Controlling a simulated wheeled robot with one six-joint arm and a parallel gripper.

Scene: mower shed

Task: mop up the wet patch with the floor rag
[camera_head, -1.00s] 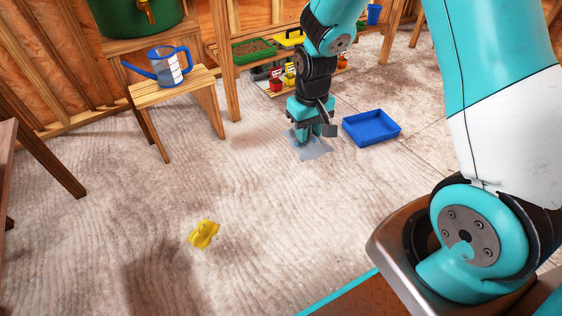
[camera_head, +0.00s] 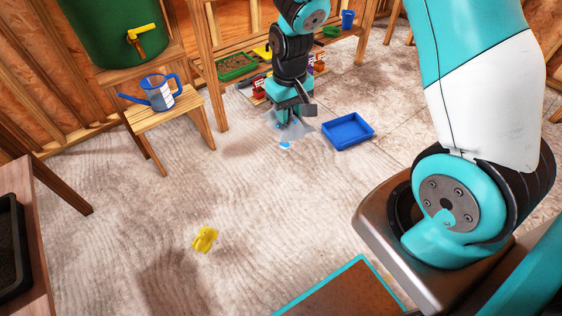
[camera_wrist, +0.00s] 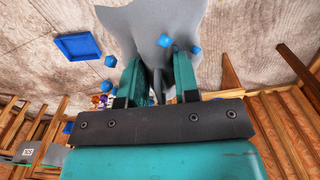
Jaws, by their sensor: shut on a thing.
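My gripper (camera_head: 288,118) is shut on a grey cloth, the floor rag (camera_head: 306,130), out beyond the small bench. In the wrist view the rag (camera_wrist: 150,20) spreads out past my fingers (camera_wrist: 158,68). Small blue bits (camera_wrist: 196,49) that look like water drops show around the rag and fingers. A light blue spot (camera_head: 284,145) shows just below the rag in the head view. I cannot make out a clear outline of the wet patch; the rag and gripper may hide it. I cannot tell whether the rag touches the floor.
A blue tray (camera_head: 348,131) stands on the floor just right of the rag. A crumpled yellow thing (camera_head: 205,238) lies nearer on open floor. A small wooden bench (camera_head: 160,115) with a blue-handled jug (camera_head: 160,94) stands left. A low shelf with pots is behind my gripper.

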